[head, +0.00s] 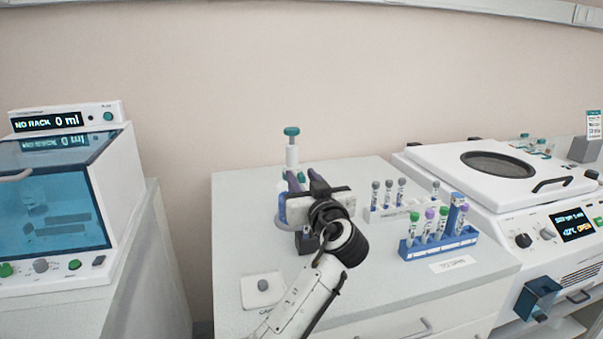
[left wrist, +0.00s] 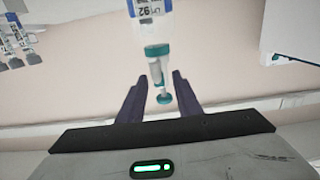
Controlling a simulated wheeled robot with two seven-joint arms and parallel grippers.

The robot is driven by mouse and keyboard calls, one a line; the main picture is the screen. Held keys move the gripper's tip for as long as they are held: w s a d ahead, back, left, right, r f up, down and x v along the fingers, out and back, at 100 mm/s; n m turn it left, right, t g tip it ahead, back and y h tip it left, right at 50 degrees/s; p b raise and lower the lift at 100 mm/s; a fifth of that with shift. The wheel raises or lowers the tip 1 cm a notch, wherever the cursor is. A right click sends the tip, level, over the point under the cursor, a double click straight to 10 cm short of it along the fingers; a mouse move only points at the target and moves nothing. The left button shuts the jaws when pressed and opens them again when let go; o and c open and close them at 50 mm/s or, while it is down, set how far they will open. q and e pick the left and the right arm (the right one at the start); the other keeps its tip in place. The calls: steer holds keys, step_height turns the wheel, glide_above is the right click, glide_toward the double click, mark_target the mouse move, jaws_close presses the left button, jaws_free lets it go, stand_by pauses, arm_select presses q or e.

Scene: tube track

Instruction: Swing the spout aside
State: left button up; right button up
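A bottle-top dispenser (head: 292,155) with a white stem and a teal knob stands on the middle cabinet, its lower part hidden behind my left gripper in the head view. In the left wrist view the bottle (left wrist: 150,18) appears upside down, with a label, a teal collar and the teal knob (left wrist: 164,98). I cannot clearly make out the spout. My left gripper (head: 292,178) is open, its dark fingers pointing toward the dispenser. In the left wrist view the knob shows between the fingertips (left wrist: 160,80); I cannot tell whether they touch anything. My right gripper is not in view.
A blue rack (head: 440,246) with several capped tubes and a white rack (head: 390,212) with grey-capped tubes stand right of my left arm. A small white plate (head: 262,290) lies at front left. A centrifuge (head: 530,190) stands right, a glass-fronted machine (head: 60,210) left.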

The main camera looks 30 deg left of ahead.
arm_select(q)
steer(key=shift+w+a, duration=0.5)
steer(key=shift+a, duration=0.05)
jaws_close()
